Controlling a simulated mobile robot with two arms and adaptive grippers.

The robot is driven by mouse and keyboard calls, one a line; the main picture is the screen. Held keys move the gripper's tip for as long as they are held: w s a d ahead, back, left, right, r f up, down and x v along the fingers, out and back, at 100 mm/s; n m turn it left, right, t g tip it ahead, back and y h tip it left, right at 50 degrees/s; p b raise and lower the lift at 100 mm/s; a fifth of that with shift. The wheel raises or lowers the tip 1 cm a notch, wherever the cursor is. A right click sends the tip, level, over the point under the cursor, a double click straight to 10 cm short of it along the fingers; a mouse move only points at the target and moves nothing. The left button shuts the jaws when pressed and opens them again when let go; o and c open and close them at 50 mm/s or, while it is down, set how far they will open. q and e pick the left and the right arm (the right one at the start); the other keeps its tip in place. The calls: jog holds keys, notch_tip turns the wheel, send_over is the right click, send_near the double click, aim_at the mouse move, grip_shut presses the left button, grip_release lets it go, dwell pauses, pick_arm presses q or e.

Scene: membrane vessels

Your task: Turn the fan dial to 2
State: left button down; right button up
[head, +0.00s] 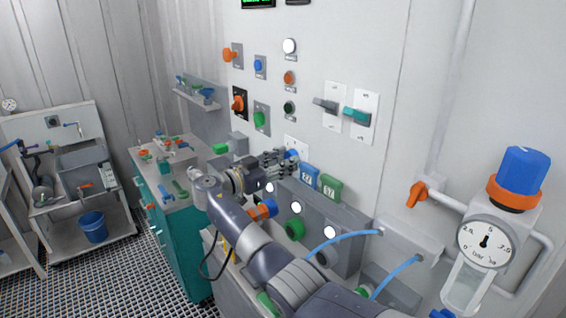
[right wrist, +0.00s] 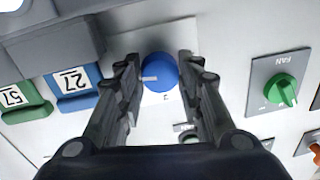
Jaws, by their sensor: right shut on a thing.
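The fan dial (right wrist: 283,91) is a green knob on a grey plate marked FAN, upside down at the right of the right wrist view. A matching green knob on a grey plate shows in the head view (head: 260,118). Its setting is too small to read. My right gripper (right wrist: 158,75) is away from it, shut on a blue dial (right wrist: 160,71) on a white plate (right wrist: 157,113). The blue dial's white mark points left in the wrist view. It also shows at the fingertips in the head view (head: 292,154). My left gripper is not in view.
Blue (head: 309,175) and green (head: 330,187) numbered blocks sit just right of my right gripper. Orange (head: 239,103) and blue (head: 258,66) knobs, round buttons and two levers (head: 356,115) are on the wall. A teal cabinet (head: 178,235) stands left.

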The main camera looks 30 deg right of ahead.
jog(key=shift+f+n+b, duration=0.15)
jog(key=shift+n+b, duration=0.95)
jog(key=shift+b, duration=0.1)
jog(key=n+b, duration=0.1)
jog(key=n, duration=0.1)
jog(key=shift+n+b, duration=0.3)
jog(key=shift+b, duration=0.05)
jog(key=n, duration=0.1)
jog(key=n+b, duration=0.1)
jog(key=shift+r+n+y, duration=0.25)
jog(key=shift+n+y, duration=0.05)
jog(key=n, duration=0.2)
jog(key=shift+r+n+g, duration=0.1)
jog(key=shift+n+g, duration=0.2)
jog(key=n+p, duration=0.1)
jog(key=n, duration=0.3)
jog(key=shift+r, duration=0.15)
jog(key=n+g+p, duration=0.1)
jog(key=n+p, duration=0.1)
jog(key=n, duration=0.4)
jog(key=shift+r, duration=0.15)
jog(key=n+p, duration=0.1)
jog(key=n, duration=0.3)
jog(key=shift+w+g+p, duration=0.1)
jog(key=shift+g+p, duration=0.2)
jog(key=shift+f+n, duration=0.2)
jog(key=shift+n, duration=1.8)
